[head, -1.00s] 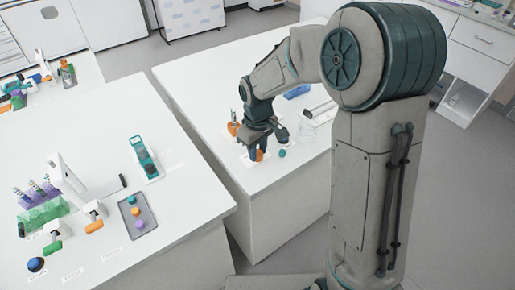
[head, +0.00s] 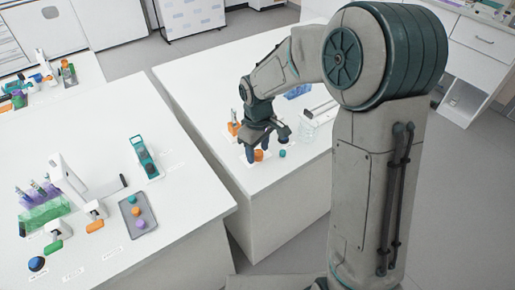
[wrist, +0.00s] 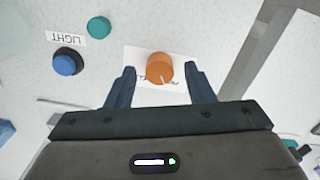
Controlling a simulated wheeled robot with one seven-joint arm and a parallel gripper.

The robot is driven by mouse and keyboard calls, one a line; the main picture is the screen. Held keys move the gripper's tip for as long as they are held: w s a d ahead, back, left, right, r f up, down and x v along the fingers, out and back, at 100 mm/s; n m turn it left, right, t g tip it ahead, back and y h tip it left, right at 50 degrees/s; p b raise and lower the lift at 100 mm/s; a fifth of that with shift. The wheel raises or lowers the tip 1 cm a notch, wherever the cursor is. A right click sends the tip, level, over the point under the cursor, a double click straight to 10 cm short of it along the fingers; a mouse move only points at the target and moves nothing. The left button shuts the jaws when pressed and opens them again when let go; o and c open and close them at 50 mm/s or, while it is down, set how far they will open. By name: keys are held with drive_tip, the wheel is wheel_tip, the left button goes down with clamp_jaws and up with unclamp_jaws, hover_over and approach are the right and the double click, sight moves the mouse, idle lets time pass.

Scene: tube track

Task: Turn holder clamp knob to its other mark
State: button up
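An orange knob (wrist: 159,68) with a pale pointer line towards its lower right stands on a white label on the bench. The label's lettering is upside down in the wrist view and partly hidden by the knob. My gripper (wrist: 158,71) is open, with one finger on each side of the knob and visible gaps between. The orange knob also shows in the head view (head: 259,155), below my gripper (head: 264,152) and partly covered by it.
In the wrist view, a blue knob (wrist: 67,62) and a teal knob (wrist: 98,27) stand at the left by a LIGHT label (wrist: 66,38). In the head view, a clear box (head: 312,128) stands right of my gripper. The nearer bench (head: 185,205) holds a grey tray (head: 128,205) and racks.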

sight(258, 152)
wheel_tip(258, 152, up, 14)
idle(0.6)
drive_tip(key=shift+f, duration=0.1)
drive_tip(key=s+d+m+t, duration=0.1)
drive_tip(key=s+d+m, duration=0.4)
drive_tip(key=s+d, duration=0.2)
drive_tip(key=s+d+f+m+t, duration=0.1)
drive_tip(key=s+d+m, duration=0.3)
drive_tip(key=s, duration=0.7)
drive_tip(key=d+t, duration=0.1)
drive_tip(key=d, duration=0.1)
drive_tip(key=shift+s+d+f+m, duration=0.3)
drive_tip(key=shift+d+m, duration=0.05)
drive_tip(key=shift+m, duration=0.05)
drive_tip(key=shift+s+d+f, duration=0.1)
drive_tip(key=shift+s+f, duration=0.1)
drive_tip(key=shift+s, duration=0.15)
drive_tip(key=shift+c, duration=1)
